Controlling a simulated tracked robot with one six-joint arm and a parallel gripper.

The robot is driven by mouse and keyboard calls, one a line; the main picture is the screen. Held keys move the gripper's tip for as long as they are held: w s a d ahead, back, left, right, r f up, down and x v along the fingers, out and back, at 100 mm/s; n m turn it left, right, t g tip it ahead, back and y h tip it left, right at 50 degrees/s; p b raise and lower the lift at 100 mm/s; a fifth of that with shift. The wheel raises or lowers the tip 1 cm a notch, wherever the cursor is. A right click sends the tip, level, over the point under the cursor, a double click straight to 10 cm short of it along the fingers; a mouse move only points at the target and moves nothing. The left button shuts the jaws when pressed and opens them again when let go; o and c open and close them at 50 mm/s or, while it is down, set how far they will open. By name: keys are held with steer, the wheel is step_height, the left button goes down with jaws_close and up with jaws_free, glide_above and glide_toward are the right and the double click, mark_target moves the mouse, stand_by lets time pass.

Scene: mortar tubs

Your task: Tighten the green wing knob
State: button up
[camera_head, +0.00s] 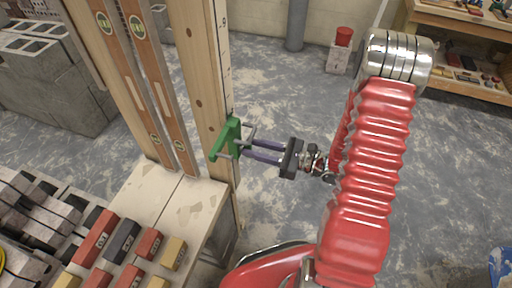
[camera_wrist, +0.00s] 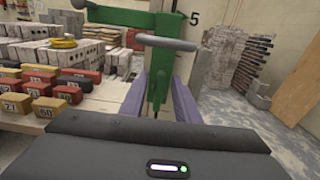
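A green clamp-like fitting (camera_head: 228,140) with grey rods sits on the upright wooden post. In the wrist view its green body (camera_wrist: 180,52) rises straight ahead, with a grey bar (camera_wrist: 165,42) across it. Which part is the wing knob, I cannot tell for sure; a narrow green piece (camera_wrist: 155,92) shows between my fingers. My gripper (camera_head: 246,149) points left at the fitting, its two purple fingers close to it. In the wrist view my gripper (camera_wrist: 160,85) has its fingers apart, with a gap around the narrow green piece. Contact cannot be made out.
Two spirit levels (camera_head: 148,75) lean beside the wooden post (camera_head: 205,60). A pale bench (camera_head: 190,203) stands below, with several red, yellow and dark blocks (camera_head: 95,238) at lower left. Grey floor is open to the right of the post.

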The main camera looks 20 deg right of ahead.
steer(key=shift+c, duration=0.2)
jaws_close()
